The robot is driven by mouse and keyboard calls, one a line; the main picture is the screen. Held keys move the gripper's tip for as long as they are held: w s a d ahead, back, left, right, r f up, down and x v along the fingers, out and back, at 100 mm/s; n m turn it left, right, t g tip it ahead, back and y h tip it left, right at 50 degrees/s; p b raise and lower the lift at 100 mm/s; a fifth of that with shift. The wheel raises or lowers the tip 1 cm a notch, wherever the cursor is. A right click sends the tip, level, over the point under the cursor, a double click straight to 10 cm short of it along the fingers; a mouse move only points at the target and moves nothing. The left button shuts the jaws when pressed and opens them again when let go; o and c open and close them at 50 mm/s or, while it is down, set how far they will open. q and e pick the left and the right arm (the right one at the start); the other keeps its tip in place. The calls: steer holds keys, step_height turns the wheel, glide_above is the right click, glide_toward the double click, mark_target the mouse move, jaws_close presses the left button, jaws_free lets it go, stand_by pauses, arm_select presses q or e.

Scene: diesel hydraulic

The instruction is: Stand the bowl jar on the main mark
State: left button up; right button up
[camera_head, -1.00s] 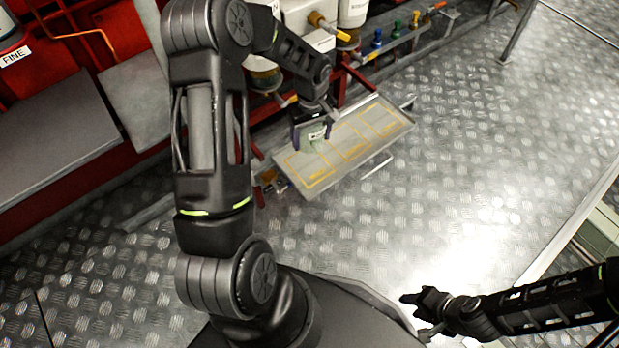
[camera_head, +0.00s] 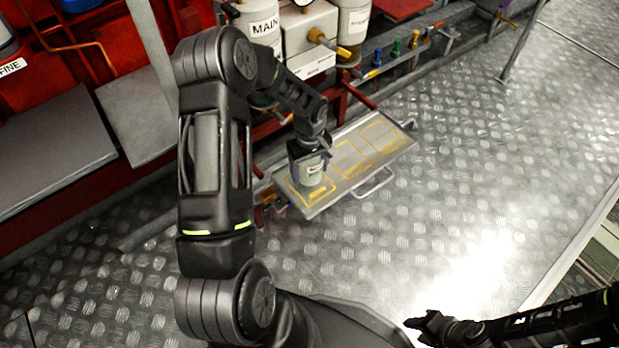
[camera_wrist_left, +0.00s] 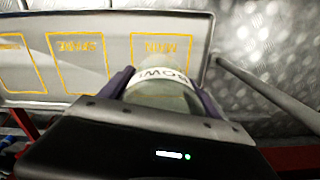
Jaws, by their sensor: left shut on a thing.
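The jar (camera_head: 309,173), a pale cylinder, is upright in my left gripper (camera_head: 311,160), which is shut on it. In the left wrist view the jar (camera_wrist_left: 163,92) has a white band reading "BOWL", between the purple fingers. The main mark (camera_head: 322,194) is the yellow outlined rectangle at the left end of the grey tray (camera_head: 352,134). The wrist view shows its upside-down lettering, MAIN (camera_wrist_left: 161,47), just beyond the jar. The jar covers part of this mark; I cannot tell whether its base touches the tray. My right gripper (camera_head: 420,325) is at the lower right, away from the tray; its opening is unclear.
The tray has two further outlined marks, the middle one (camera_head: 351,158) and the far one (camera_head: 381,137), both empty. A handle (camera_head: 377,186) sticks out from its near side. Red framework, containers and coloured valves (camera_head: 395,49) stand behind. The metal floor (camera_head: 480,190) to the right is clear.

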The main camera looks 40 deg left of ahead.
mark_target(310, 177)
arm_select(q)
steer(key=shift+f+b, duration=0.6)
steer(key=shift+f, duration=1.2)
steer(key=shift+f, duration=0.25)
steer(key=o, duration=1.5)
steer(key=shift+r, duration=0.1)
steer(key=shift+r, duration=0.1)
